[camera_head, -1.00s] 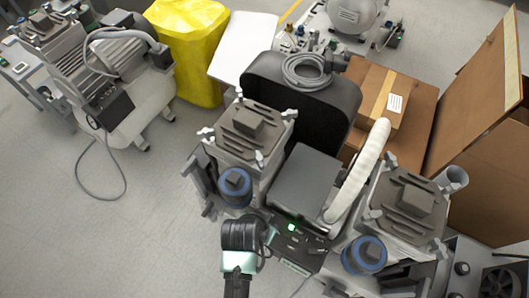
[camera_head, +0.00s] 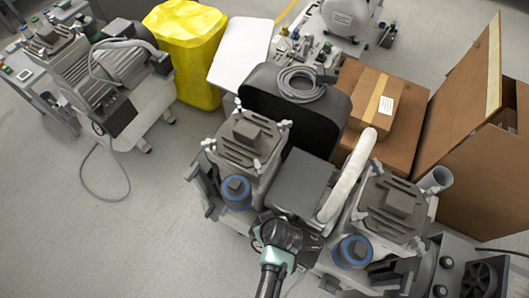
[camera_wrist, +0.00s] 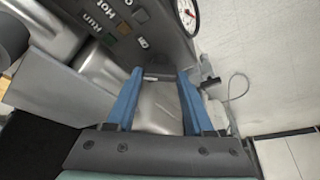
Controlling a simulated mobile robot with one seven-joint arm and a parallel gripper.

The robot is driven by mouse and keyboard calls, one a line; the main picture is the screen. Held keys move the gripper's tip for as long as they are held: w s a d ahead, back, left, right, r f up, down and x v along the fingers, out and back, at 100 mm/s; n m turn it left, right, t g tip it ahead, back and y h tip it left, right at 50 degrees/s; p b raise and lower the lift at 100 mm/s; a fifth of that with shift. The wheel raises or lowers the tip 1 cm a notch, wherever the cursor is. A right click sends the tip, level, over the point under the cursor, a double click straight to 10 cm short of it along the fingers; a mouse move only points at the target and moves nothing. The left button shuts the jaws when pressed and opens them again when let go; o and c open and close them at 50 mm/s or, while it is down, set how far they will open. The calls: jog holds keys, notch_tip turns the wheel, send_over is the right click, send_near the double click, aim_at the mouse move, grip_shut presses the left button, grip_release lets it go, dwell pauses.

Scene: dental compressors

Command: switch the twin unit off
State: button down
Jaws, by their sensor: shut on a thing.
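The twin unit (camera_head: 300,186) stands at lower centre in the head view, with two grey pump heads and a dark box between them. My wrist covers most of its control panel (camera_wrist: 150,32), which fills the upper left of the wrist view. The panel carries "Run" and "Hot" labels, small coloured squares and a round gauge (camera_wrist: 188,14). My gripper (camera_wrist: 160,76) is at the panel face, its blue fingers either side of a small dark switch part (camera_wrist: 158,75). The fingers are shut on it. The switch's position cannot be told.
A white hose (camera_head: 347,178) arches beside the box. Cardboard boxes (camera_head: 380,105) and a black case (camera_head: 290,112) stand behind. Another compressor (camera_head: 125,85) and a yellow bin (camera_head: 188,50) are at left. The floor at lower left is clear.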

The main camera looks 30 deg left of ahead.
jog(key=n, duration=0.2)
jog(key=n+g+y, duration=0.1)
jog(key=n, duration=0.1)
jog(key=shift+w+g, duration=0.2)
jog(key=shift+g, duration=0.1)
jog(key=shift+n+g+b, duration=0.6)
jog(key=shift+n, duration=1.2)
jog(key=shift+c, duration=1.4)
grip_release()
jog(key=p+v, duration=0.3)
jog(key=v, duration=1)
jog(key=shift+p, duration=0.3)
jog(key=shift+w+d, duration=0.1)
